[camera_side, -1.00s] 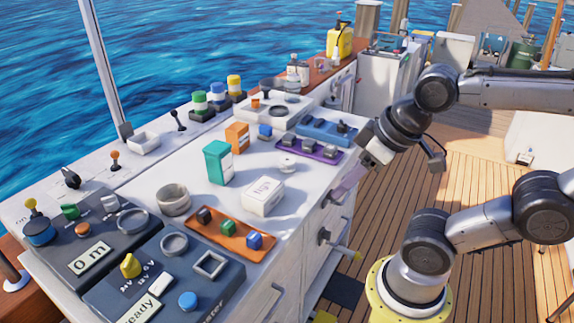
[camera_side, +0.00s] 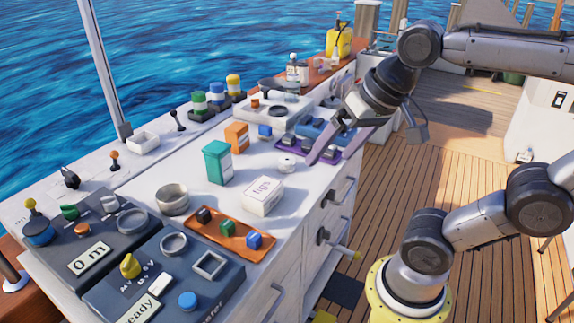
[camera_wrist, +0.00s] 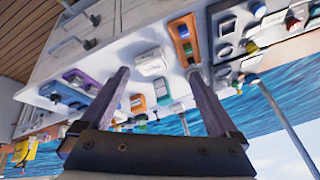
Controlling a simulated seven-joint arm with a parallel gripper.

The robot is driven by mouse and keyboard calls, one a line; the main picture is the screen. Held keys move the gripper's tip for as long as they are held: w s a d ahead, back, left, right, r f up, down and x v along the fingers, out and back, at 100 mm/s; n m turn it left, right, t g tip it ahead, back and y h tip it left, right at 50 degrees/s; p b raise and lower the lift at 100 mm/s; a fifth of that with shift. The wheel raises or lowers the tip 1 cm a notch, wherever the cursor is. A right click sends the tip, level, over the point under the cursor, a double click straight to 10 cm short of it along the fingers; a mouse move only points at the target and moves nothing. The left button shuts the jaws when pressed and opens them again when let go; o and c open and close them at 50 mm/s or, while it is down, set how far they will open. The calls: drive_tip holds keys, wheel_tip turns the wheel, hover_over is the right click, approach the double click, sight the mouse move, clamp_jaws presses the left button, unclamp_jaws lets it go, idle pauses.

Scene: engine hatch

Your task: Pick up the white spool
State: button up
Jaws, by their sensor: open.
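The white spool (camera_side: 286,163) sits on the white counter top (camera_side: 250,170), between the purple tray and the white box labelled "figs" in the side view. My gripper (camera_side: 330,157) is open and empty, with its two long purplish fingers spread and pointing down. In the side view its nearer fingertip shows just right of the spool, and the spool is not between the fingers. In the wrist view the open gripper (camera_wrist: 158,72) frames the "figs" box. I cannot make out the spool there; the left finger may hide it.
The "figs" box (camera_side: 262,195), a teal box (camera_side: 217,162), and an orange box (camera_side: 236,137) stand near the spool. The purple tray (camera_side: 291,146) with small blocks lies behind it, partly behind my fingers. An orange tray (camera_side: 230,234) lies toward the front.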

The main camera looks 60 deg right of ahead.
drive_tip(key=w+d+r+m+g, duration=0.1)
drive_tip(key=w+d+r+m, duration=0.25)
drive_tip(key=w+m, duration=0.4)
drive_tip(key=m+g, duration=0.5)
drive_tip(key=m, duration=0.2)
hover_over(287, 159)
wheel_tip(287, 159, down, 13)
wheel_tip(287, 159, down, 14)
drive_tip(key=shift+r, duration=0.2)
drive_tip(key=c, duration=1.5)
